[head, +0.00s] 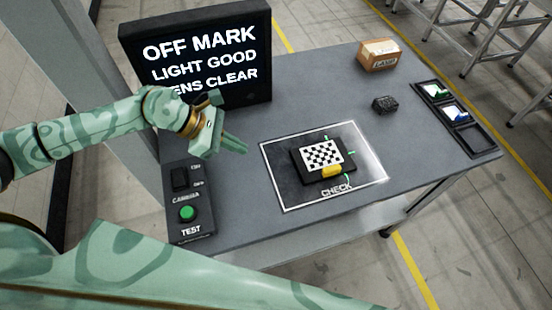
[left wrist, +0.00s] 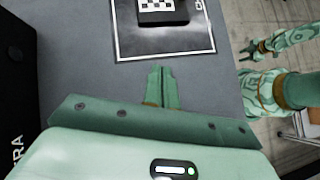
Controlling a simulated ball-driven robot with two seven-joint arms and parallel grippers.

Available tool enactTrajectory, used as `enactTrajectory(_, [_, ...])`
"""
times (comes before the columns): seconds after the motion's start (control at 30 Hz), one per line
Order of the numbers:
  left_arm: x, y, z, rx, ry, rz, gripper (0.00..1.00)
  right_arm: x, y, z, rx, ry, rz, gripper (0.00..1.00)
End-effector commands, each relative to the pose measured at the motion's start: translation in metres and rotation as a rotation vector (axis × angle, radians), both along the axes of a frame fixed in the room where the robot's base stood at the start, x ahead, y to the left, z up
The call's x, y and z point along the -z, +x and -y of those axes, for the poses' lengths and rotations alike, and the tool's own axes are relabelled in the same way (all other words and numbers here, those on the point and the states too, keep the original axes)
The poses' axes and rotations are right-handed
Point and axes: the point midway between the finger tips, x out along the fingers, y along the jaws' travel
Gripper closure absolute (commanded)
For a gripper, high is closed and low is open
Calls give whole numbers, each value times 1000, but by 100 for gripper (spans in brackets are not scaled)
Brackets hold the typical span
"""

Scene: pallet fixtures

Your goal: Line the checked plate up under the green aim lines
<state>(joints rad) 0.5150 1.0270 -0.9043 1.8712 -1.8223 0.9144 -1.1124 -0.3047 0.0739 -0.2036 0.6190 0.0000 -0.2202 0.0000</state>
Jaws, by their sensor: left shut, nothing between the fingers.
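The checked plate (head: 322,155) lies on a black block with a yellow tab (head: 332,171), inside the white-outlined CHECK area (head: 281,189). Short green aim lines (head: 352,153) show at the block's right and near edges. The plate looks slightly turned against the outline. The screen (head: 200,60) reads OFF MARK and LIGHT GOOD; its third line is partly hidden by my arm. My left gripper (head: 243,148) is shut and empty, left of the outline; the left wrist view shows its fingers together (left wrist: 162,72), apart from the block. My right gripper (left wrist: 247,50) shows small, its fingers seemingly apart.
A control box (head: 188,200) with a switch and green TEST button stands at the table's left. A cardboard box (head: 379,55), a small black block (head: 384,104) and a compartment tray (head: 480,139) are at the right. The table between gripper and outline is clear.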

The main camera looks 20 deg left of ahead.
Motion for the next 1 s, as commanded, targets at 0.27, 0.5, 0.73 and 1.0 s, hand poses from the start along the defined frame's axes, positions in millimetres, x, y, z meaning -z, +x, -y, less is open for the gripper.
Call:
enactTrajectory(0.27, [13,3,13,-22,-9,-27,100,0,8,11,3,-14,10,64])
enactTrajectory(0.5, [49,14,48,-22,-9,-28,100,2,6,12,2,-15,8,64])
enactTrajectory(0.73, [69,24,81,-20,-9,-23,100,1,5,5,2,-6,7,64])
enactTrajectory(1.0, [70,32,105,-22,-8,-25,100,-1,4,-1,2,2,6,64])
